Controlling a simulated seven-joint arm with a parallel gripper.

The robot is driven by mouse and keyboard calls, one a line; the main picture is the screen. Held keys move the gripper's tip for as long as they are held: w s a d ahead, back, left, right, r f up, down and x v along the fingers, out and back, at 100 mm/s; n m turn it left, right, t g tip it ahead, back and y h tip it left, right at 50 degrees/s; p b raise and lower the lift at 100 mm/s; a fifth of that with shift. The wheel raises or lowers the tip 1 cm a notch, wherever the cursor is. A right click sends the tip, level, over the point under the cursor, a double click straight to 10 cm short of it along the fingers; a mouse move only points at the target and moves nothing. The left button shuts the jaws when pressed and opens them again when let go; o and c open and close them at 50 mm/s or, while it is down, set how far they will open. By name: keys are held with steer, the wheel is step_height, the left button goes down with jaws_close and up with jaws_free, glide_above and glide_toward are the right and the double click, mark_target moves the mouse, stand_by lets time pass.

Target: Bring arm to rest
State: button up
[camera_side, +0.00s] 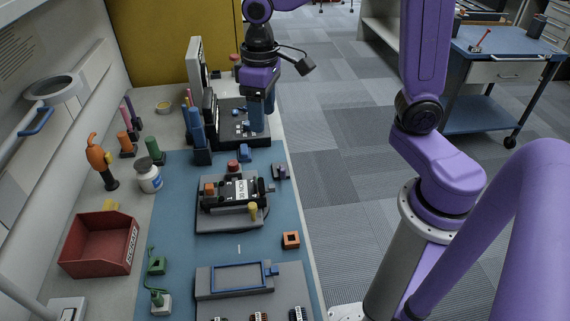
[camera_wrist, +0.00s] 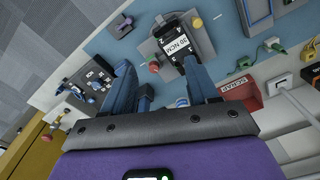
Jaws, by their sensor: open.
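My purple gripper (camera_side: 262,106) with blue fingers points down at the far end of the bench, in front of or over the black unit there; the side view does not settle the height. In the wrist view my gripper (camera_wrist: 160,78) has its two blue fingers spread wide, with nothing held between the tips. A black radio (camera_side: 236,192) with a white label lies in a grey fixture (camera_side: 212,224) on the blue mat. It also shows in the wrist view, the radio (camera_wrist: 180,42) lying beyond the fingertips.
A black unit (camera_side: 228,143) with blue parts stands near my gripper. A red scrap bin (camera_side: 98,240), a white bottle (camera_side: 149,178) and an orange-handled tool (camera_side: 97,155) line the left. An empty blue frame (camera_side: 240,288) lies in front.

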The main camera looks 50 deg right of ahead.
steer(key=s+d+f+n, duration=0.1)
steer(key=s+n, duration=0.3)
steer(key=s, duration=0.6)
steer(key=s+d+f+n, duration=0.1)
steer(key=s+n, duration=0.3)
steer(key=s, duration=0.6)
steer(key=shift+s+d+f, duration=0.3)
steer(key=shift+d+f, duration=0.1)
steer(key=shift+d, duration=0.5)
